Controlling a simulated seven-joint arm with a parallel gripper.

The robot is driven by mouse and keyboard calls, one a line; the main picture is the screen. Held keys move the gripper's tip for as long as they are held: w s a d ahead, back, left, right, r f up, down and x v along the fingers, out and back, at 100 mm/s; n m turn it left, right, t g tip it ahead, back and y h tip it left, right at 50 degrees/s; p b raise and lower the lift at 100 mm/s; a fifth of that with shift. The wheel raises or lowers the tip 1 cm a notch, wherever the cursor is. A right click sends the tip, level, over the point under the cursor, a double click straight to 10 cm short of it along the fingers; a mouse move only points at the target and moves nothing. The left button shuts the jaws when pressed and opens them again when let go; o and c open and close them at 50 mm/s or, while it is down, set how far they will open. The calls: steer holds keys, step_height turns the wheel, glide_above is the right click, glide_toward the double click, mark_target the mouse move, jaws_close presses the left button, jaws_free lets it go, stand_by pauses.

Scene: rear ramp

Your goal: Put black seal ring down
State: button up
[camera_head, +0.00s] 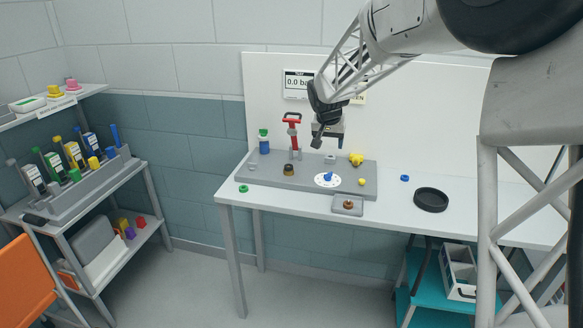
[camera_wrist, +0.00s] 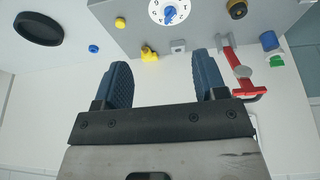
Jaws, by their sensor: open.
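My gripper (camera_head: 319,138) is above the back of the white table, over the grey base plate and in front of the white back panel. In the wrist view its two blue fingers (camera_wrist: 163,70) are spread apart with nothing between them. No black seal ring shows in the gripper. A round black dish-like thing (camera_head: 431,200) lies on the right part of the table; it also shows in the wrist view (camera_wrist: 38,29). I cannot tell whether it is a ring or a shallow tray. A small dark, brass-coloured round fitting (camera_head: 288,170) is on the base plate, also in the wrist view (camera_wrist: 237,9).
The grey base plate (camera_head: 345,186) carries a red-handled valve (camera_head: 292,122), a white dial (camera_head: 326,180) and yellow parts (camera_head: 357,159). A green ring (camera_head: 243,188) and blue cap (camera_head: 405,178) lie on the table.

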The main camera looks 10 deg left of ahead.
glide_toward(288, 167)
steer(key=shift+w+f+t, duration=0.3)
steer(key=shift+w+f, duration=0.05)
steer(key=shift+f, duration=0.05)
steer(key=shift+f, duration=0.15)
steer(key=shift+x, duration=1.15)
steer(key=shift+f, duration=0.1)
steer(key=shift+x, duration=2.5)
steer(key=c, duration=1.1)
steer(key=shift+o, duration=0.2)
